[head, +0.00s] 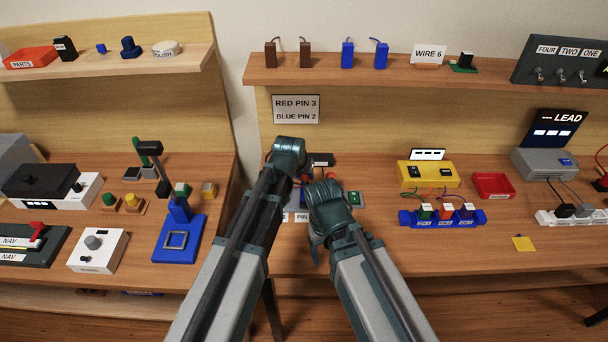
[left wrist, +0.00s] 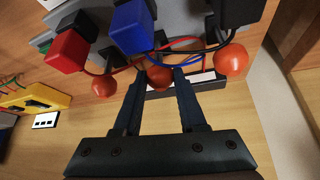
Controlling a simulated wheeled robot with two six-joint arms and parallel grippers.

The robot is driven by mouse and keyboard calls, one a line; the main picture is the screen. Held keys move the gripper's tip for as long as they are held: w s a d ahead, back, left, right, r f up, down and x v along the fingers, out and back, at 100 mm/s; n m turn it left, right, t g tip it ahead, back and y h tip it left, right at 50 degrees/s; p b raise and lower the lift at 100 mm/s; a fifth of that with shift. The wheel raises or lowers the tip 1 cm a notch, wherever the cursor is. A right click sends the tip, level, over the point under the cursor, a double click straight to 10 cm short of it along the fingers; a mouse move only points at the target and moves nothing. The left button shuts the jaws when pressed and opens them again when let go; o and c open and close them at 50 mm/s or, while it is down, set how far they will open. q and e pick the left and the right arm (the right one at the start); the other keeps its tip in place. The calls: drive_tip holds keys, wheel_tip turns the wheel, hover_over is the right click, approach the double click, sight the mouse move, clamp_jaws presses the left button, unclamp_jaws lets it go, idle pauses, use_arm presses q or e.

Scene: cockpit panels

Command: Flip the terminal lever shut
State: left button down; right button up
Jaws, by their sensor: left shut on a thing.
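The terminal unit shows in the left wrist view as a grey body (left wrist: 185,38) with three red ball-ended levers along its edge. My left gripper (left wrist: 159,73) is shut on the middle red ball knob (left wrist: 159,79). The other red knobs stand free, one to the left (left wrist: 103,86) and one to the right (left wrist: 231,60). A red plug (left wrist: 68,50) and a blue plug (left wrist: 132,27) with wires sit on the unit. In the head view my arms hide most of the unit. My right arm's end (head: 328,205) is beside it; its fingers' opening is unclear.
A yellow box (head: 428,174) and a blue block with several coloured plugs (head: 442,217) stand to the right. A sign (head: 296,109) reads red pin 3, blue pin 2. A blue stand (head: 180,237) is at the left. The bench front between has free room.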

use_arm(q)
drive_tip(key=shift+s+f+t+b, duration=0.25)
drive_tip(key=shift+s+t+b, duration=0.15)
drive_tip(key=shift+s, duration=0.1)
use_arm(e)
drive_tip(key=shift+f, duration=0.65)
use_arm(q)
drive_tip(key=shift+r+t, duration=0.15)
drive_tip(key=shift+t, duration=0.15)
use_arm(e)
drive_tip(key=shift+f, duration=0.15)
use_arm(q)
drive_tip(key=shift+c, duration=2.3)
unclamp_jaws()
drive_tip(key=shift+r, duration=0.2)
drive_tip(key=p+v, duration=1.1)
drive_tip(key=v, duration=0.2)
drive_tip(key=shift+s+r, duration=0.2)
use_arm(e)
wheel_tip(320, 180, up, 11)
